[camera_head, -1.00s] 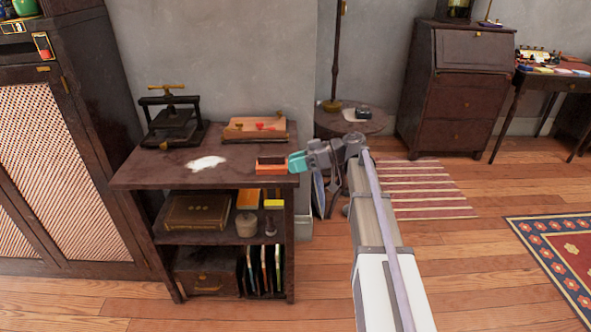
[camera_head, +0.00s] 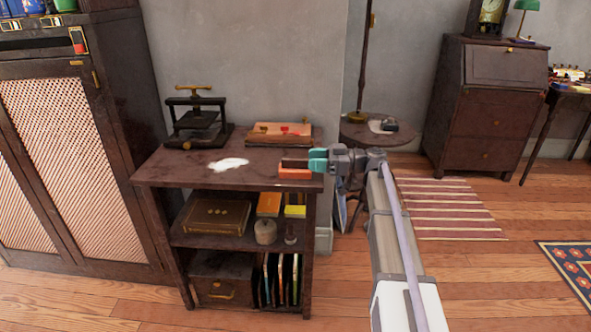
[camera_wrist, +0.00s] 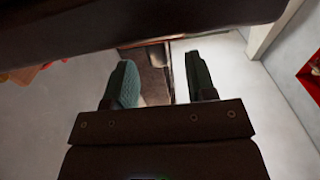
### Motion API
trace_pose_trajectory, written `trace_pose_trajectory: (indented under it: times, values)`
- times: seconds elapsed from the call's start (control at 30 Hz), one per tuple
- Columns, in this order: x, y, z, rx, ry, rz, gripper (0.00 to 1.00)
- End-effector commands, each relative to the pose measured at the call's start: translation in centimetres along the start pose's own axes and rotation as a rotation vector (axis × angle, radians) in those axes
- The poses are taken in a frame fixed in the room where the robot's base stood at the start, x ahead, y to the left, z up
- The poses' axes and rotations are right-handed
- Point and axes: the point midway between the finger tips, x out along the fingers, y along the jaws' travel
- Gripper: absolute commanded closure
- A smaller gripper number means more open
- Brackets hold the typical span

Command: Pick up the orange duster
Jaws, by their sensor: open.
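The orange duster (camera_head: 295,173), a small block with a dark top and an orange lower part, lies near the right end of the dark side table (camera_head: 165,175). My gripper (camera_head: 315,160), with teal fingers, is just right of it at about the same height in the head view. Whether they touch cannot be told. In the wrist view my gripper (camera_wrist: 161,78) has its two fingers apart. I cannot make out the duster for certain there; a large dark shape crosses the top of that view.
A wooden tray (camera_head: 265,140) and a black press (camera_head: 195,122) stand at the table's back. A white patch (camera_head: 229,164) lies on its top. Shelves below hold a book (camera_head: 215,216) and small items. A round table (camera_head: 365,133) stands behind my arm.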

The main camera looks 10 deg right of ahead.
Motion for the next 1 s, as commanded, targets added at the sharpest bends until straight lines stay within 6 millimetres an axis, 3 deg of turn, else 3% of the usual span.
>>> trace_pose_trajectory:
  times: [0.3,0.53,1.0]
  values:
    - [4.7,0.1,-0.2,0.0,0.0,-0.002,0.49]
    - [5.1,0.1,-0.2,0.001,0.0,0.0,0.49]
    - [5.1,0.1,-0.2,0.001,0.0,0.0,0.94]
